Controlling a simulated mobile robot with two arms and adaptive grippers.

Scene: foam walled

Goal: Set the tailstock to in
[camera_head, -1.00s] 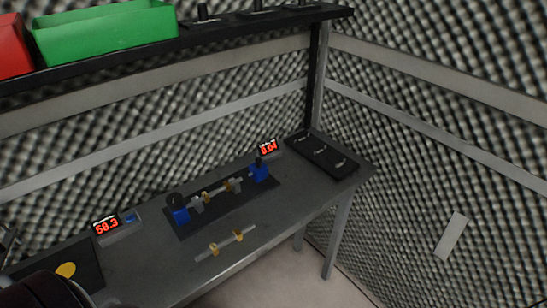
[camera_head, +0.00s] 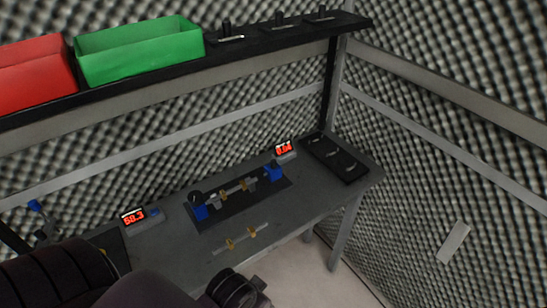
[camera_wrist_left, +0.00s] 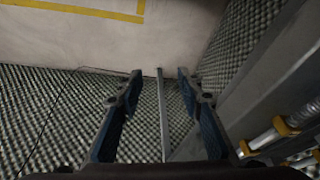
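A fixture on a dark base plate (camera_head: 243,209) stands on the table. It has a blue block at its left end (camera_head: 200,208) and a blue block at its right end (camera_head: 274,173), each with a dark knob or lever. A shaft with brass collars (camera_head: 232,191) lies between them. I cannot tell from labels which block is the tailstock, nor its setting. My left gripper (camera_wrist_left: 158,85) is open and empty in the left wrist view, with the floor beyond its blue-padded fingers. In the head view my dark arm ends near the table's front edge; its fingers are hidden.
A loose shaft with brass collars (camera_head: 240,237) lies in front of the fixture. Red displays (camera_head: 133,216) and (camera_head: 284,149) flank it. A black tray (camera_head: 337,159) lies at the right end. Red (camera_head: 35,79) and green (camera_head: 140,52) bins sit on the shelf above.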

